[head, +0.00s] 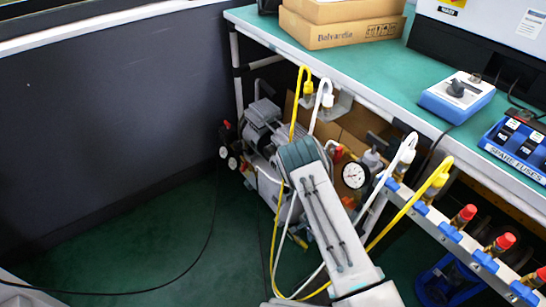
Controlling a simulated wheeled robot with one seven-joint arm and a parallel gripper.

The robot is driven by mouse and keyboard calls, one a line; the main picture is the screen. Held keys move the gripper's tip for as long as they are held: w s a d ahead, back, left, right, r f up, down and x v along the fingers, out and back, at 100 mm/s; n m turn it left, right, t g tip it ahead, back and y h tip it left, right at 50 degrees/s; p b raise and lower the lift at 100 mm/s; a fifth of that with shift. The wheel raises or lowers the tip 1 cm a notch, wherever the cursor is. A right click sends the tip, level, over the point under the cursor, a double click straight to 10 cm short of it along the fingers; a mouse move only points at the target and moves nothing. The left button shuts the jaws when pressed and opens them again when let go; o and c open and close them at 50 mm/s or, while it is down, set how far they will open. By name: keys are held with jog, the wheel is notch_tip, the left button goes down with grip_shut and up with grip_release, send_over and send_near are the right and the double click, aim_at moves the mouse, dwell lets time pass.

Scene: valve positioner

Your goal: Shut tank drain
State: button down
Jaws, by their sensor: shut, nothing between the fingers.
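The compressor (262,132), grey with a finned motor, stands on the floor under the bench, with its tank partly showing below it. My arm (325,215) reaches up from the bottom and covers the right part of the tank. My gripper cannot be made out; the far end of the arm is a dark ribbed joint cover. A small yellow piece (298,240) shows low beside my arm; I cannot tell whether it is the tank drain. The drain's position cannot be read.
The green bench (390,68) overhangs the compressor. Yellow and white hoses loop around my arm. A pressure gauge (355,175) and a rail with red-capped valves (463,216) stand to the right. A black cable (185,275) crosses the clear green floor at left.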

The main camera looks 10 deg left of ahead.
notch_tip(320, 180, down, 4)
jog(key=b, duration=0.3)
jog(key=shift+r, duration=0.25)
jog(key=shift+s+a, duration=0.1)
dwell(0.3)
jog(key=shift+s+a, duration=0.4)
jog(key=shift+s, duration=0.25)
